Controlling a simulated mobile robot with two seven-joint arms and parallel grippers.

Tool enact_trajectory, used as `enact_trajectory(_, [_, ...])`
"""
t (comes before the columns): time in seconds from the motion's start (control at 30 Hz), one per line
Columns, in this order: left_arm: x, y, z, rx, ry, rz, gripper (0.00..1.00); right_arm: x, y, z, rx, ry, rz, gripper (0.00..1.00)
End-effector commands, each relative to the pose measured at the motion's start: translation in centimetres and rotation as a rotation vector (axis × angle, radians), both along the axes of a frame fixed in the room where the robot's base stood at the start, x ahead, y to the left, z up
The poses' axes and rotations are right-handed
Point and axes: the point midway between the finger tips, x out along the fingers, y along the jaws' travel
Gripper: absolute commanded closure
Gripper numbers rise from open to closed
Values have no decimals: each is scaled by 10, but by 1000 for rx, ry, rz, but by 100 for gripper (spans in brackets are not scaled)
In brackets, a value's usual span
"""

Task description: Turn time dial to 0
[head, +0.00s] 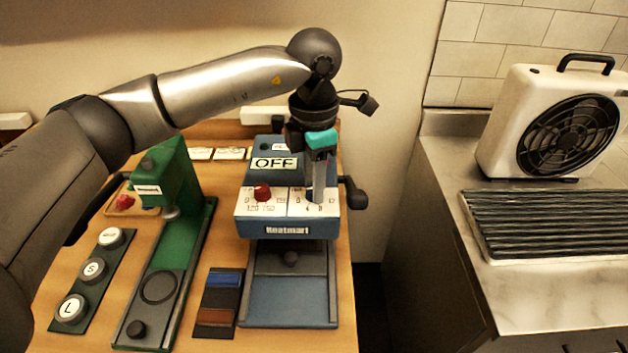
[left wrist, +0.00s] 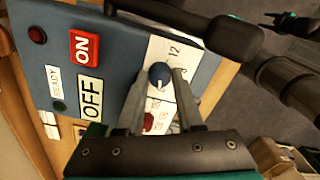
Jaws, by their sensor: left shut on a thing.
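The blue heat press (head: 262,228) stands on the wooden table. Its white front panel carries a red dial (head: 262,193), which also shows in the left wrist view (left wrist: 148,122), marked with numbers such as 120 and 150. The blue time dial (left wrist: 159,74) sits on a scale where 12 can be read; its pointer is too small to read. My left gripper (head: 319,190) comes down from above onto the panel's right half and hides this dial in the head view. In the left wrist view, its fingers (left wrist: 160,80) are shut on the blue dial. My right gripper is not in view.
A dark side handle (head: 355,194) stands close right of the gripper. An OFF sign (head: 274,163) and a red ON label (left wrist: 83,47) are on the press. A green press (head: 176,165), round buttons (head: 94,269) and a swatch strip (head: 218,302) lie left. A fan (head: 509,110) stands right.

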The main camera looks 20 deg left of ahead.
Motion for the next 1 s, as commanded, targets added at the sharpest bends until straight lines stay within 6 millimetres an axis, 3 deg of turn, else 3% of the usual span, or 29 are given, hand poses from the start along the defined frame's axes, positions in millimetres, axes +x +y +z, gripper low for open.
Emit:
enact_trajectory(0.03, [1,0,1,-1,-4,-2,63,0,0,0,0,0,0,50])
enact_trajectory(0.3, [0,0,1,0,-2,-1,35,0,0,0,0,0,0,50])
enact_trajectory(0.63, [1,0,6,0,-3,0,35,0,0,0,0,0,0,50])
enact_trajectory(0.77, [1,0,24,0,-5,-1,35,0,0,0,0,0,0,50])
enact_trajectory(1.0, [1,-1,83,-2,-8,-1,35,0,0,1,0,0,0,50])
